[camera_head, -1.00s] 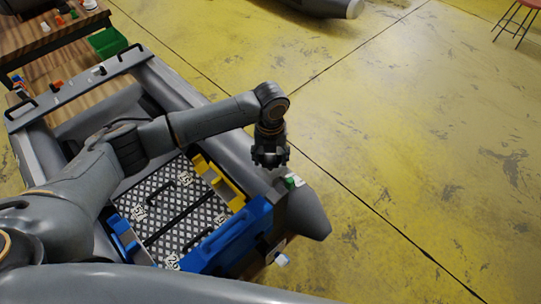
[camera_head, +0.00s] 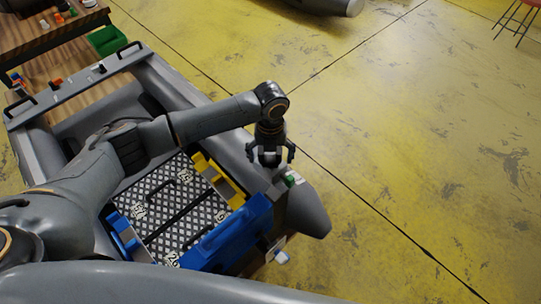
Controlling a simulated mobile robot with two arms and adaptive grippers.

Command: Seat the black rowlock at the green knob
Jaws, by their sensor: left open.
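My left gripper (camera_head: 270,158) points down over the boat's right-hand tube, with its fingers spread open. The green knob (camera_head: 290,180) sits on that tube, just below and right of the gripper, beside a small white patch. I cannot tell whether the fingers touch anything there. I cannot make out the black rowlock for sure; the gripper may hide it. A small black piece (camera_head: 100,68) stands on the grey board at the boat's far end, too small to name. My right gripper is not in view.
The grey inflatable boat (camera_head: 313,207) holds a blue crate (camera_head: 235,233), a yellow tray (camera_head: 222,183) and a chequered floor panel (camera_head: 160,190).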

